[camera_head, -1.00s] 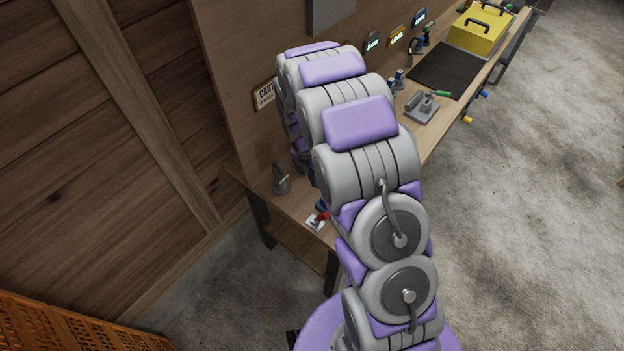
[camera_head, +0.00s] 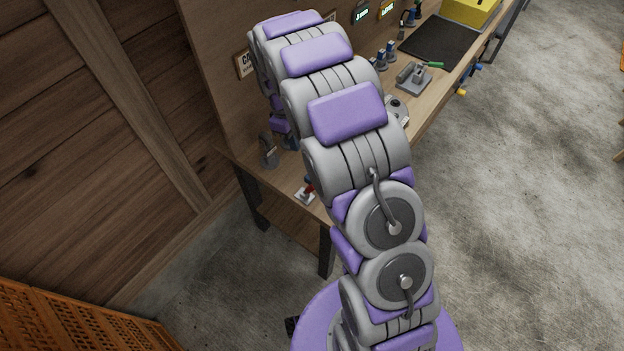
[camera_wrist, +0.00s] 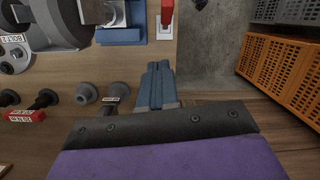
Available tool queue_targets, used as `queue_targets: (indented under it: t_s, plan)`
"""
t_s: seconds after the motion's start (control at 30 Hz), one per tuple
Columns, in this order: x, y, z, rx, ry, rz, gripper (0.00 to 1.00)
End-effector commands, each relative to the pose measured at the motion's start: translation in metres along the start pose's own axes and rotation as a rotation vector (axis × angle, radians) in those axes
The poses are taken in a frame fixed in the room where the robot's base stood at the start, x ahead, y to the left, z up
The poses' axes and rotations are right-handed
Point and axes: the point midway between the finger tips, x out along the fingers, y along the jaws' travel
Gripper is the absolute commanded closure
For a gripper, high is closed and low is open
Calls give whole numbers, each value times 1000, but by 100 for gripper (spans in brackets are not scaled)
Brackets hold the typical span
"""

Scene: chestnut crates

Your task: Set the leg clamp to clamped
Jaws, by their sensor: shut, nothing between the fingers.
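My gripper (camera_wrist: 158,68) shows in the wrist view as two blue fingers side by side, shut with nothing between them, over the wooden bench. In the head view it is hidden behind my arm. A small device with a red handle on a white plate (camera_head: 305,192) sits at the bench's near end; a red handle on a white plate (camera_wrist: 166,18) shows ahead of the fingertips in the wrist view, apart from them. A grey clamp-like fixture with a green handle (camera_head: 414,77) stands farther along the bench. No readable label shows which is the leg clamp.
The bench (camera_head: 428,112) runs along a wooden panel, with a black mat (camera_head: 440,42) and yellow toolbox (camera_head: 470,10) at the far end. Grey knobs (camera_wrist: 86,94) and a large grey part (camera_wrist: 58,22) lie left in the wrist view. Orange crates (camera_wrist: 283,72) stand right. Floor is open right of the bench.

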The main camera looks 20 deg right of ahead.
Motion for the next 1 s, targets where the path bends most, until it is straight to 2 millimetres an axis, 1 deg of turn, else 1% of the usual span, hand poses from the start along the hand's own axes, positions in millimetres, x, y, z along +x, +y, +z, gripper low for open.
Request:
queue_targets:
  t_s: [0.1,0.23,0.5,0.67,0.77,0.87,1.0]
  plan:
    - [0,-1,-7,106,4,4,100]
    - [-2,0,-7,168,8,2,100]
    - [-2,5,-2,182,12,-3,100]
    - [0,4,-4,181,10,-2,100]
    - [7,2,-5,180,7,-2,100]
    - [21,0,-6,180,4,-2,100]
    - [47,0,-7,181,5,-1,100]
